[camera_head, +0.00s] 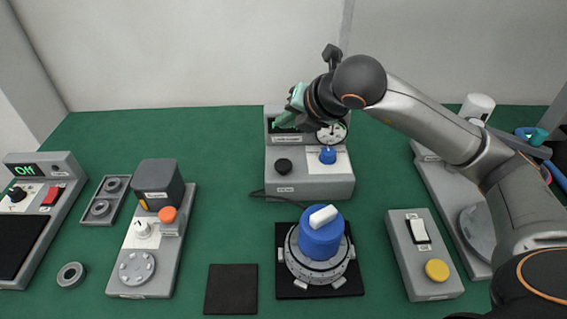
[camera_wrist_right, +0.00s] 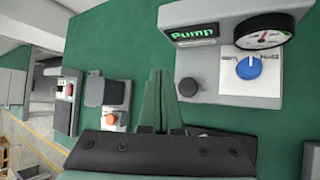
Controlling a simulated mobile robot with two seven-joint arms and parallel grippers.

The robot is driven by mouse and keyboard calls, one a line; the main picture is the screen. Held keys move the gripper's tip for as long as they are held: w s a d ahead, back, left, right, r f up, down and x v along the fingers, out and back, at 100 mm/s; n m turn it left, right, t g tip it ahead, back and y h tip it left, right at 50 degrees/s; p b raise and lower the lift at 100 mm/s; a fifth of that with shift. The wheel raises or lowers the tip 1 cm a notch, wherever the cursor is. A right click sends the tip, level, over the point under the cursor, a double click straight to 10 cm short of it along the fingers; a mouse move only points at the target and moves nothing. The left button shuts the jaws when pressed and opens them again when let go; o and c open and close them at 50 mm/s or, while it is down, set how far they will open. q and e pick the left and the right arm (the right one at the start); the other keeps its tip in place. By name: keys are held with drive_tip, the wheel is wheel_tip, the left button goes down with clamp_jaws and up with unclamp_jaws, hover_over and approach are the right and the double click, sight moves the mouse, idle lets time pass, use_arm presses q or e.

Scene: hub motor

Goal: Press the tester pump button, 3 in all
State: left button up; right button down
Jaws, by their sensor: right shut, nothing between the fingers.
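The tester (camera_head: 310,188) is a grey box at the back middle of the green bench. It has a black round button (camera_head: 284,165), a blue knob (camera_head: 328,155) and a dial gauge (camera_head: 332,135). In the right wrist view its display (camera_wrist_right: 195,32) reads "Pump", and the black button (camera_wrist_right: 188,87) stands just right of my fingers. My right gripper (camera_head: 283,120) is shut and empty, above the back of the tester, hiding part of its display in the head view. Its green fingers (camera_wrist_right: 160,85) also show in the wrist view, apart from the button. My left gripper is not seen.
A blue hub with a white top (camera_head: 321,235) sits on a round grey fixture in front of the tester. A switch box (camera_head: 420,250) stands to its right, a device with an orange button (camera_head: 167,214) to its left. A dark square pad (camera_head: 231,289) lies in front.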

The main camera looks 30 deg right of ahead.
drive_tip(key=f, duration=0.1)
drive_tip(key=b, duration=0.4)
hover_over(285, 167)
wheel_tip(285, 167, down, 6)
drive_tip(key=shift+s+f, duration=0.1)
drive_tip(key=shift+f, duration=0.15)
drive_tip(key=shift+f+b, duration=0.6)
drive_tip(key=shift+b, duration=0.25)
use_arm(q)
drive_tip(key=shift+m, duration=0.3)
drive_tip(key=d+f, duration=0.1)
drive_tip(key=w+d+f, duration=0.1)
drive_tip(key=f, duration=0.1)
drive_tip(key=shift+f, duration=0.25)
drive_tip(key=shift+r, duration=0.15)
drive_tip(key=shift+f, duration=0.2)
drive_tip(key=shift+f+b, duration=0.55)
drive_tip(key=shift+b, duration=0.15)
use_arm(e)
drive_tip(key=shift+f, duration=0.35)
